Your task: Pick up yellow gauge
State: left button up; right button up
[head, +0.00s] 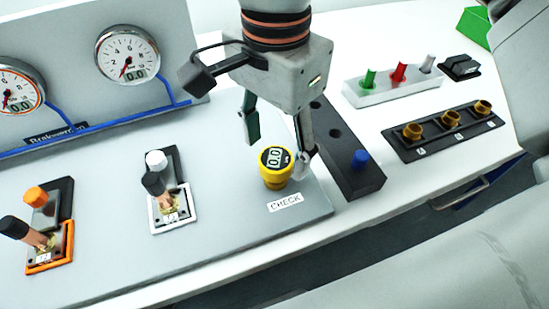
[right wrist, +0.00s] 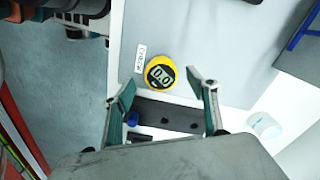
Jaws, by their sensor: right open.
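The yellow gauge (head: 276,168) stands upright on the grey panel, beside a label reading CHECK (head: 285,202). Its dark display reads 0.0. It also shows in the right wrist view (right wrist: 160,74). My right gripper (head: 279,148) is open and empty, with its fingers pointing down at the gauge. In the head view one finger is at the gauge's right side and the other is behind and to its left. In the right wrist view the gauge lies just beyond the fingertips (right wrist: 161,88); contact cannot be told. My left gripper is not in view.
A black block with holes and a blue peg (head: 360,158) stands just right of the gauge. Two valve stations (head: 172,205) (head: 50,243) with levers are to the left. Dial gauges (head: 128,55) stand behind. A white rack (head: 390,87) and a black socket strip (head: 442,132) are at right.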

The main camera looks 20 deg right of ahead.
aim_at(275, 158)
notch_tip(275, 158, down, 5)
jog(key=shift+w+r, duration=0.1)
jog(key=shift+r, duration=0.1)
jog(key=shift+f, duration=0.2)
jog(key=shift+c, duration=0.5)
jog(key=c, duration=1.2)
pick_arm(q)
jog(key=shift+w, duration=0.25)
pick_arm(e)
jog(key=shift+c, duration=0.7)
